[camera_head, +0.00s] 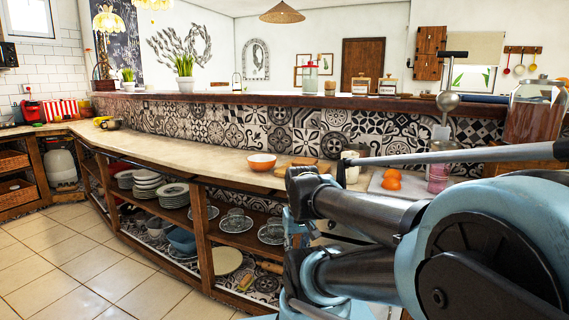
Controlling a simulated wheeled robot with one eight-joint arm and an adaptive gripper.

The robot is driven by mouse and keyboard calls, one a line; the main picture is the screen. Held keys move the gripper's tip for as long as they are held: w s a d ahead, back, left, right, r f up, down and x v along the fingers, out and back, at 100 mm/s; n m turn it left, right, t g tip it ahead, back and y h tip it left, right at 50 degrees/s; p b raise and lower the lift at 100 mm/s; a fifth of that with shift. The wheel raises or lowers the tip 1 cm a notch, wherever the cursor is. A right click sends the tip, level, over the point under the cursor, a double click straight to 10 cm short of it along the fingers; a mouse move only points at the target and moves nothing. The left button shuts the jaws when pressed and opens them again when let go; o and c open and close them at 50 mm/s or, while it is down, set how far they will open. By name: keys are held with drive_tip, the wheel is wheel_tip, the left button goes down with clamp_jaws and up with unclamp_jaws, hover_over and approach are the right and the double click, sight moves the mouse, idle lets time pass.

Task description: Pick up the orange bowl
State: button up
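The orange bowl (262,161) stands upright on the pale counter, near its front edge and left of my arm. Its outside is orange, its inside looks pale, and no contents can be made out. My blue and dark grey arm fills the lower right of the head view. I cannot make out my gripper's fingers, and nothing is seen touching the bowl.
A wooden board (303,163) lies right of the bowl. A tiled ledge (225,125) rises behind the counter. Open shelves below hold plates (173,194). The counter (190,154) left of the bowl is clear.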

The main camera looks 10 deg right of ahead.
drive_tip(key=shift+w, duration=0.5)
